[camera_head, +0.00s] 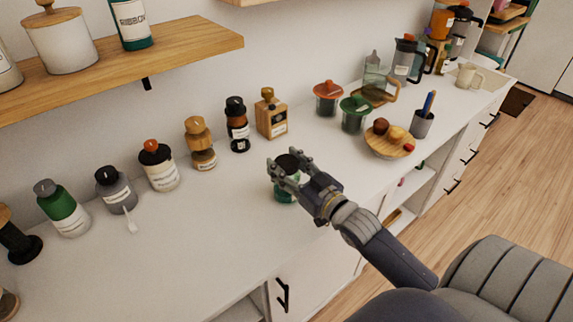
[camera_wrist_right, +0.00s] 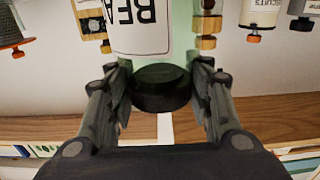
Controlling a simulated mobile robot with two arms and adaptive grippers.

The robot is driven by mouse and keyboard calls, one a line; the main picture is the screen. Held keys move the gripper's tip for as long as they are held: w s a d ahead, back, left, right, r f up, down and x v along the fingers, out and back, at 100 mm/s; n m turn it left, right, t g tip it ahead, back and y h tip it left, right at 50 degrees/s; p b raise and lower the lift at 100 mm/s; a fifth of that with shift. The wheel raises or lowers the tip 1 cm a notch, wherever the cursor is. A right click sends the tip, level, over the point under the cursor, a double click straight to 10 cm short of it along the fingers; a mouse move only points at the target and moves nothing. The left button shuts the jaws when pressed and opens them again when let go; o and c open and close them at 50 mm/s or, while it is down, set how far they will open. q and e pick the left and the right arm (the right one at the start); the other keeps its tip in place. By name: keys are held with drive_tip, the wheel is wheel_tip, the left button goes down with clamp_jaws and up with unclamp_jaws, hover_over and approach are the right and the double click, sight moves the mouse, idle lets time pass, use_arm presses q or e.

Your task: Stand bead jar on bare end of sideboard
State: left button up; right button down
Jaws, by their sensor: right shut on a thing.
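The bead jar (camera_head: 286,194) is green with a dark lid, and my right gripper (camera_head: 287,167) is shut on it over the white sideboard (camera_head: 190,245). In the right wrist view the jar (camera_wrist_right: 183,30) has a white label with large black letters starting "BEA", shown upside down. The right gripper (camera_wrist_right: 160,100) has its fingers on both sides of the jar near its black lid. I cannot tell whether the jar's base touches the sideboard top. My left gripper is not in view.
A row of jars stands along the wall, including a green jar (camera_head: 63,208) and a wooden-topped one (camera_head: 200,143). The sideboard's front left stretch is clear. A wooden shelf (camera_head: 190,47) hangs above.

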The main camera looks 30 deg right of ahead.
drive_tip(key=c, duration=0.8)
unclamp_jaws()
drive_tip(key=shift+f, duration=0.1)
drive_tip(key=shift+s, duration=0.55)
drive_tip(key=s+d+b, duration=0.1)
drive_tip(key=s, duration=1)
